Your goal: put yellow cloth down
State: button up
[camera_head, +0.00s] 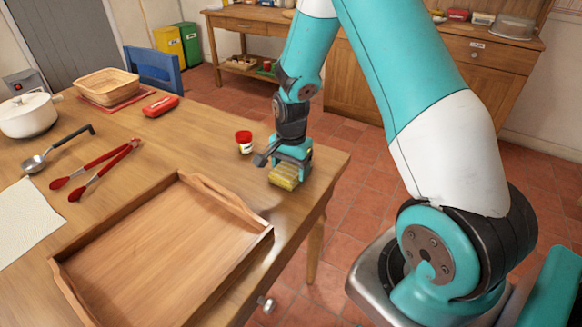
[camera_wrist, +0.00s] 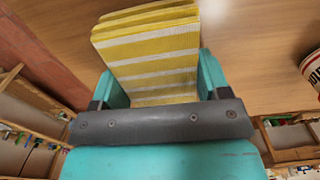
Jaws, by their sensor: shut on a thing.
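The yellow cloth (camera_head: 284,177) is folded and has white stripes. My gripper (camera_head: 292,163) is shut on it near the right edge of the wooden table (camera_head: 215,155), behind the tray. In the wrist view the cloth (camera_wrist: 150,55) sits between the two teal fingers of my gripper (camera_wrist: 155,88), its layered far end over the table top. The cloth is at or just above the table surface; I cannot tell whether it touches.
A wooden tray (camera_head: 150,255) fills the table's front. A red-and-white cup (camera_head: 244,142) stands left of my gripper. Red tongs (camera_head: 95,170), a ladle (camera_head: 55,150), a white pot (camera_head: 28,115) and a basket (camera_head: 107,87) lie further left. Bare table surrounds the cup.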

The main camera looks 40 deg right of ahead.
aim_at(291, 166)
jog(key=o, duration=1)
jog(key=shift+f, duration=0.15)
jog(key=shift+c, duration=0.2)
notch_tip(291, 166, up, 12)
jog(key=p, duration=0.1)
jog(key=s+a+r+n+y, duration=0.1)
jog(key=s+a+r+n, duration=0.4)
jog(key=a, duration=0.2)
jog(key=s+a+r+n+y, duration=0.1)
jog(key=s+a+r+n, duration=0.3)
jog(key=a+n, duration=0.3)
jog(key=s+a+r+n+y, duration=0.1)
jog(key=s+a+n, duration=0.3)
jog(key=s, duration=0.2)
jog(key=s+a+r+n+y, duration=0.1)
jog(key=s+a+r+n, duration=0.1)
jog(key=s+a+n, duration=0.2)
jog(key=s+n, duration=0.1)
jog(key=s, duration=0.2)
jog(key=shift+a+r, duration=0.15)
jog(key=shift+r, duration=0.15)
jog(key=shift+s+r, duration=0.1)
notch_tip(291, 166, up, 8)
jog(key=p, duration=0.8)
